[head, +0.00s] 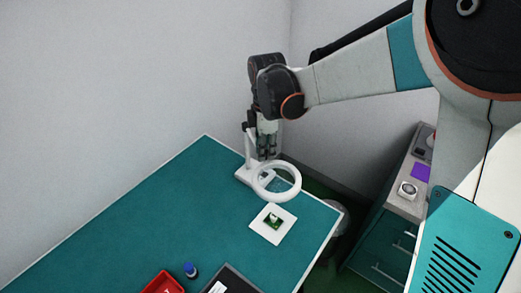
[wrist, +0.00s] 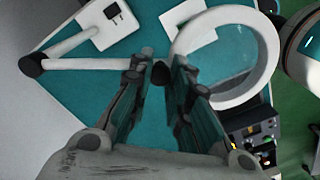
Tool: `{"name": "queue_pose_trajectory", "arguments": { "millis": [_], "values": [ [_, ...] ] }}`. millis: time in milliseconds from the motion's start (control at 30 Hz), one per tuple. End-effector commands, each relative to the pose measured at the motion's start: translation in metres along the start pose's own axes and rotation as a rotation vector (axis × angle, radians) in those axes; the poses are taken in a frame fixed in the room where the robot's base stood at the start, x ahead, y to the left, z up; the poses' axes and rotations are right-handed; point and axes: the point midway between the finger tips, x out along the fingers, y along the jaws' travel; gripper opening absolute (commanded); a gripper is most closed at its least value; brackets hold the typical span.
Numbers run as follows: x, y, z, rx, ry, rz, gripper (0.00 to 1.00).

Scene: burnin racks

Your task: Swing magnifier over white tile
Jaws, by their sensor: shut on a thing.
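The magnifier is a white ring with a clear lens (head: 277,181) on a jointed white arm; its base stands near the table's back corner. In the wrist view, the ring (wrist: 271,60) is right of my fingers. My gripper (head: 266,150) points down beside the ring. It is shut on the dark joint (wrist: 160,74) between the magnifier's arm (wrist: 90,64) and ring. The white tile (head: 262,235), with a small green circuit board (head: 273,220) on it, lies nearer the front than the ring. In the head view, the ring appears just behind the tile, not covering the board.
A red bin (head: 162,284), a blue-capped bottle (head: 191,271) and a dark tray (head: 231,280) are at the front of the teal table (head: 160,225). A cabinet (head: 378,248) with small items on top stands at right. Walls are close behind the table.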

Motion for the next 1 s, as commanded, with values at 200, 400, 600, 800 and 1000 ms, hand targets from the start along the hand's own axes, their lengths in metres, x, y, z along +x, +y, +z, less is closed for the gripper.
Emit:
{"name": "queue_pose_trajectory", "arguments": {
  "millis": [200,400,600,800,1000],
  "values": [
    [-0.001,0.002,0.001,-0.010,0.000,0.002,0.00],
    [-0.001,0.002,0.002,-0.009,0.000,0.003,0.00],
    [-0.001,0.002,0.002,-0.008,0.000,0.002,0.40],
    [-0.001,0.001,0.001,-0.008,0.000,0.002,0.40],
    [-0.011,0.001,0.001,-0.008,0.000,0.001,0.40]
  ]
}}
